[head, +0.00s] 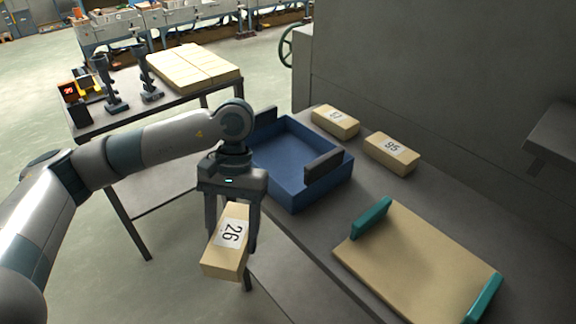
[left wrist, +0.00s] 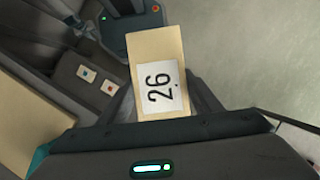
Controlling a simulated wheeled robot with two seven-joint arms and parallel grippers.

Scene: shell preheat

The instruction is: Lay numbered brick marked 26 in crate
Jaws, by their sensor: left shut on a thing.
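The brick marked 26 (head: 226,255) is tan with a white label. My left gripper (head: 230,232) is shut on it and holds it in the air, tilted, off the front edge of the bench. The brick also shows in the left wrist view (left wrist: 153,47), between the fingers, with its label facing the camera. The blue crate (head: 330,190) stands on the bench behind and to the right of the gripper. Its visible inside looks empty; my arm hides its left part. My right gripper is not in view.
Bricks marked 95 (head: 391,155) and another number (head: 335,122) lie on the bench behind the crate. A tan board with teal handles (head: 415,262) lies front right. A side table (head: 120,119) with tan slabs and tools stands left. A grey wall rises behind.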

